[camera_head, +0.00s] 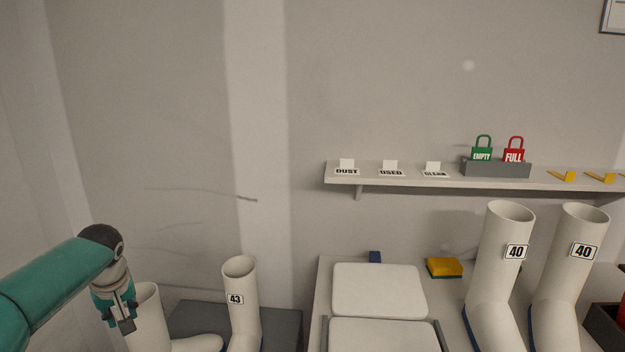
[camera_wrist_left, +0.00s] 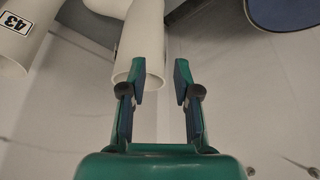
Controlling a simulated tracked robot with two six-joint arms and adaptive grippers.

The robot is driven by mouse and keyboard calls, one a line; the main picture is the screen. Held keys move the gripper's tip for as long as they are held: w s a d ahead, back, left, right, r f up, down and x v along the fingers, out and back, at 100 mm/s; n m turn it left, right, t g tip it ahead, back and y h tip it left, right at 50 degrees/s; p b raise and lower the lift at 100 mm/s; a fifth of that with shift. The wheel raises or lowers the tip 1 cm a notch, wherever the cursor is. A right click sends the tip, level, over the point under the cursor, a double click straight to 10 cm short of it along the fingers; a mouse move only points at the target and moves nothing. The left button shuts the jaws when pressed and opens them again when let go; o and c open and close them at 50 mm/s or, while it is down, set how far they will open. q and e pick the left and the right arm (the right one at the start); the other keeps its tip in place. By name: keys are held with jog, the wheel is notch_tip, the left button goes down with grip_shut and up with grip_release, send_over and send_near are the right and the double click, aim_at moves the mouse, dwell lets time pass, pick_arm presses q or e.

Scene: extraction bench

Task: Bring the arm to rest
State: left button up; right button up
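My left arm comes in from the left in the head view, with its left gripper (camera_head: 124,322) pointing down in front of a white boot. In the left wrist view the two fingers of the left gripper (camera_wrist_left: 160,82) stand apart with nothing between them; a white boot shaft (camera_wrist_left: 140,75) shows beyond the left finger. I cannot tell whether finger and boot touch. My right gripper is not in view.
White boots marked 43 (camera_head: 240,310) stand on a dark grey platform (camera_head: 284,322). Boots marked 40 (camera_head: 498,265) stand on the bench at right, near white pads (camera_head: 378,290) and a yellow sponge (camera_head: 444,267). A shelf (camera_head: 440,180) holds labels and padlocks.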

pick_arm(q)
jog(key=s+d+f+m+g+h, duration=0.15)
jog(key=s+d+f, duration=0.3)
jog(key=f, duration=0.45)
jog(key=s+d+f+m+g+h, duration=0.1)
jog(key=s+d+f+g, duration=0.15)
jog(key=d+f, duration=0.4)
jog(key=s+d+f+m+g+h, duration=0.1)
jog(key=s+d+f, duration=0.25)
jog(key=f, duration=0.65)
jog(key=s+d+f+m+t+h, duration=0.1)
jog(key=s+d+f, duration=0.4)
jog(key=s, duration=0.5)
jog(key=s+d+f+m+t+h, duration=0.1)
jog(key=s+d+f+h, duration=0.1)
jog(key=s+d+f, duration=0.3)
jog(key=shift+s+d+f, duration=0.35)
jog(key=shift+s+d, duration=1.45)
jog(key=shift+s, duration=0.75)
